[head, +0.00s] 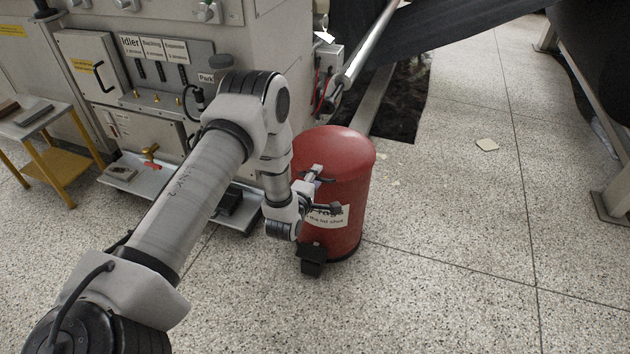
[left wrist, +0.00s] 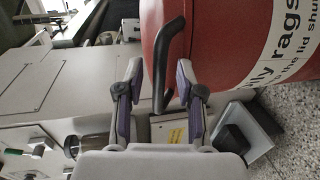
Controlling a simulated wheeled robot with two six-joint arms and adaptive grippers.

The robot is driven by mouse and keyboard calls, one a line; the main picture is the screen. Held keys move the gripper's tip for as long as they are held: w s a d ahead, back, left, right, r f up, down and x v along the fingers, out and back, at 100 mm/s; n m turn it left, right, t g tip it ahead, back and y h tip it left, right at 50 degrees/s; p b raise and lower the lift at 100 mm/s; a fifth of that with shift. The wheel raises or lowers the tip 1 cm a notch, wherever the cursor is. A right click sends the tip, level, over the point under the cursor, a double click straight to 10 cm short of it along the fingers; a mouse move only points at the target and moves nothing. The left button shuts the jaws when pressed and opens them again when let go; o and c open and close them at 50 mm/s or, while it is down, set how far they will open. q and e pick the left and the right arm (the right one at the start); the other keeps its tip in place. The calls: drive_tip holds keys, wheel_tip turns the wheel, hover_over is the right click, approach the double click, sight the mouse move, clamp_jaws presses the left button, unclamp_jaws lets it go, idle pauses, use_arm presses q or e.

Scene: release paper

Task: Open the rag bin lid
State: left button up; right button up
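The red rag bin (head: 345,165) stands on the speckled floor with its domed lid (head: 340,143) down. A white label (head: 335,222) is on its front, partly hidden by my gripper. A black part, perhaps a pedal, sticks out at its foot (head: 312,262). My left gripper (head: 328,192) is open in front of the bin, near the upper part of its side. In the left wrist view, a black curved handle (left wrist: 162,70) on the bin (left wrist: 215,45) lies between the spread fingers of the gripper (left wrist: 158,80). I cannot tell whether a finger touches it.
A grey machine (head: 150,75) stands behind and left of the bin, with a low tray (head: 170,189) at its base. A small yellow-legged table (head: 55,165) is at the far left. Dark sheet material (head: 440,30) hangs at the back. The floor right of the bin is open.

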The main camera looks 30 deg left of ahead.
use_arm(q)
clamp_jaws()
drive_tip(key=shift+r, duration=0.15)
